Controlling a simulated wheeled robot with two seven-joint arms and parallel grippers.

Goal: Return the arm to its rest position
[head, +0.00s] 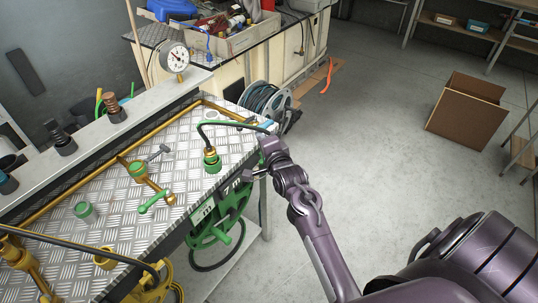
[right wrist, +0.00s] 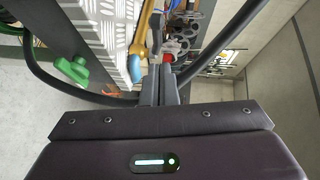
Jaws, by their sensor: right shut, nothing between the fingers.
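My right arm (head: 325,247), purple, reaches from the lower right up to the far right corner of the metal-topped bench (head: 110,200). Its gripper (head: 265,138) is at that corner, beside the end of a brass pipe with a blue tip. In the right wrist view the grey fingers (right wrist: 160,78) are together with nothing between them. The brass pipe with its blue tip (right wrist: 136,68) is just left of them. My left gripper is not in view.
A green hose reel (head: 215,222) hangs on the bench side, close left of my arm. A dark hose arches from a green-and-brass fitting (head: 211,160) towards the corner. A grey reel (head: 265,103) stands behind. Open floor (head: 370,150) lies right, with a cardboard box (head: 466,110).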

